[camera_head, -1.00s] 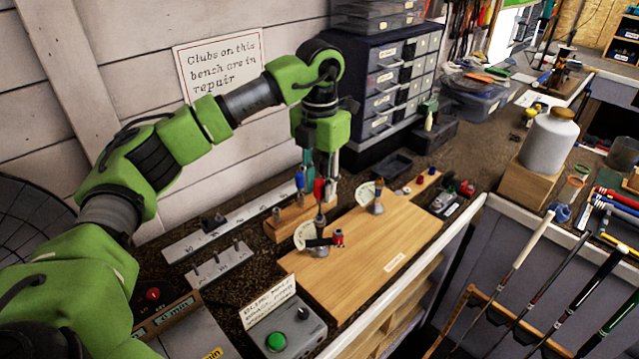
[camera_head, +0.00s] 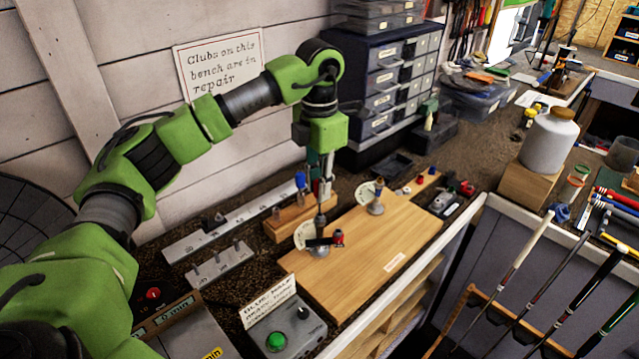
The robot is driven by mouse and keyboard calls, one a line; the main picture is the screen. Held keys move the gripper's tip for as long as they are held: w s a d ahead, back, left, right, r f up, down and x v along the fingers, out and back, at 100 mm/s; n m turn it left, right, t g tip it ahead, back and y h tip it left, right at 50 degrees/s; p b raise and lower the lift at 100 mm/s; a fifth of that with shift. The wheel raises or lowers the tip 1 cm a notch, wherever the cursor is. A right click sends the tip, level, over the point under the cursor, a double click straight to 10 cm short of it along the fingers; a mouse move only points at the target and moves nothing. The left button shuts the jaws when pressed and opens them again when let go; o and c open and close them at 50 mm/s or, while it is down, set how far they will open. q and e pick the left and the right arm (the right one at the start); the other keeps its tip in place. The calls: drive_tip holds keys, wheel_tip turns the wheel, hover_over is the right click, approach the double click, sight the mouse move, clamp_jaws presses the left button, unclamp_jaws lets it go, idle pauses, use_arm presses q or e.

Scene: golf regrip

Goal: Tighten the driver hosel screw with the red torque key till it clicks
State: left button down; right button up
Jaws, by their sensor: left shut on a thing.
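My left gripper (camera_head: 321,190) points down above the left part of a wooden board (camera_head: 365,265). It is shut on the red torque key, whose red handle the fingers now hide. A dark shaft (camera_head: 320,217) shows below the fingers, above a small fixture with a black bar (camera_head: 320,242), a red-capped part (camera_head: 338,237) and a pale dial (camera_head: 305,234). The driver hosel screw is too small to make out, and I cannot tell whether the key's tip sits in it. My right gripper is out of view.
A blue-handled tool (camera_head: 300,181) stands in a wooden block beside the gripper. A second dial post (camera_head: 376,200) stands at the board's back. A grey box with a green button (camera_head: 277,341) is in front. Drawers (camera_head: 385,90) stand behind. The board's right half is clear.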

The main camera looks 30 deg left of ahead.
use_arm(q)
drive_tip(key=shift+r, duration=0.15)
drive_tip(key=shift+r+p, duration=1)
drive_tip(key=shift+r, duration=0.4)
